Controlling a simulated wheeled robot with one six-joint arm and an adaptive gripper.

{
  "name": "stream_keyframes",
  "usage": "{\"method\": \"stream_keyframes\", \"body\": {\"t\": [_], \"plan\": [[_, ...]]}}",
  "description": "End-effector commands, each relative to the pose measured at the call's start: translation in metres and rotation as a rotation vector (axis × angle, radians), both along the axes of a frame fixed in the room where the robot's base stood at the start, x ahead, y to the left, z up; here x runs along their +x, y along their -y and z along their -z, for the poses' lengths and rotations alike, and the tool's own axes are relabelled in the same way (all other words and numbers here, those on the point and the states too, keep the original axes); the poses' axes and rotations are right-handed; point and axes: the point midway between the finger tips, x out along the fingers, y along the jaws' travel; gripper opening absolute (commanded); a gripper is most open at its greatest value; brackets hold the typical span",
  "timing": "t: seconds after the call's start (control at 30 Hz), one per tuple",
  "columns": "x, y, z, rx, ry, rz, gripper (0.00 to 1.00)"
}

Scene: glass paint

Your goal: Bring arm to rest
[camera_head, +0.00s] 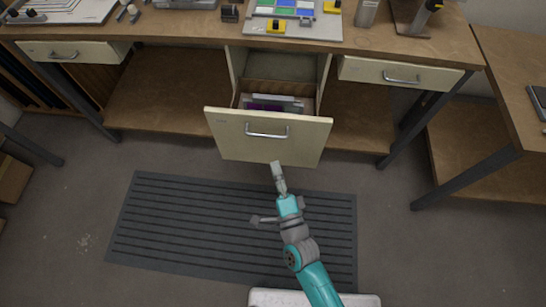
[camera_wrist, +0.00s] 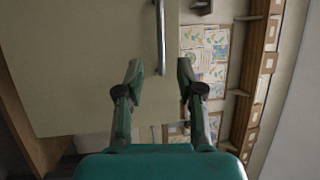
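My gripper (camera_head: 277,168) is in front of the pulled-out drawer (camera_head: 230,145), just below its handle (camera_head: 267,134) in the head view. In the wrist view my gripper (camera_wrist: 160,75) has its two fingers spread apart with nothing held between them. The handle (camera_wrist: 160,30) shows as a vertical bar ahead of the fingers, its lower end between the fingertips in the picture. I cannot tell the exact distance to it. My arm reaches up from the bottom of the head view, over the floor mat.
The open drawer holds a box-like item with purple (camera_head: 265,103). The workbench (camera_head: 180,28) above carries glass panels and tools. A closed drawer (camera_head: 375,72) is at the right. A dark ribbed mat (camera_head: 170,225) lies on the floor. A side table (camera_head: 510,65) stands at the right.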

Motion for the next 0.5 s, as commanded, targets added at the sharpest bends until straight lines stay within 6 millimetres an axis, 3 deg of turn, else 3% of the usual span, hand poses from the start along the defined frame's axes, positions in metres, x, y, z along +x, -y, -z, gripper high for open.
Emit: {"method": "stream_keyframes", "body": {"t": [0.5], "plan": [[-0.0072, 0.0030, 0.0014, -0.001, 0.000, 0.000, 0.37]]}}
